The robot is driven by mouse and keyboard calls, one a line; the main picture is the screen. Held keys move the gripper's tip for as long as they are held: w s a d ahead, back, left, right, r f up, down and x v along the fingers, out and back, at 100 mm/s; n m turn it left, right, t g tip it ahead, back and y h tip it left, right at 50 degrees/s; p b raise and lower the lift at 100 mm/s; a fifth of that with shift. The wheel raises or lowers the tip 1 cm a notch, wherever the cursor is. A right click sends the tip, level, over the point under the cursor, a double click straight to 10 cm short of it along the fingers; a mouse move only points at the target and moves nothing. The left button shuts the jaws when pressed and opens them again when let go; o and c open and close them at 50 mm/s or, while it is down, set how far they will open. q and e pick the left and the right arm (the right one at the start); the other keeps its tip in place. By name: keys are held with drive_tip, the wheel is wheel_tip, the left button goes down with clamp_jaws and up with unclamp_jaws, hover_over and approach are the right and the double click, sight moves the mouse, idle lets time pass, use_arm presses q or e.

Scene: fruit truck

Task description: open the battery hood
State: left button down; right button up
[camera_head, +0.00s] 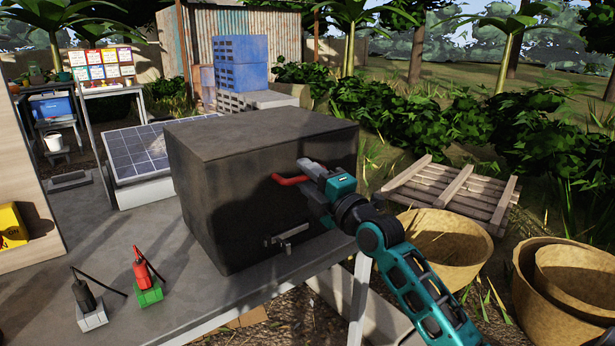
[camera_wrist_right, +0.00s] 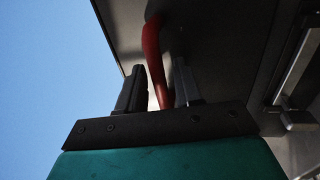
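The battery hood (camera_head: 262,140) is a large dark grey box on the grey deck, with its lid down. A red handle (camera_head: 290,180) is on its front face, upper right. My right gripper (camera_head: 303,172) is at this handle. In the right wrist view the red handle (camera_wrist_right: 152,50) runs between the two fingers of the gripper (camera_wrist_right: 158,88), which are apart, with a gap visible on the left side. A metal latch (camera_head: 287,236) sits low on the front face; a metal bar shows at the right in the wrist view (camera_wrist_right: 298,70). My left gripper is not in view.
Black (camera_head: 84,298) and red (camera_head: 141,268) clamp-like items stand on the deck (camera_head: 190,300) at the front left. A solar panel (camera_head: 135,150) lies behind left. Woven baskets (camera_head: 445,250) and a wooden pallet (camera_head: 450,190) are on the ground at right.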

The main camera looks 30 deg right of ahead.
clamp_jaws()
idle(0.3)
idle(0.3)
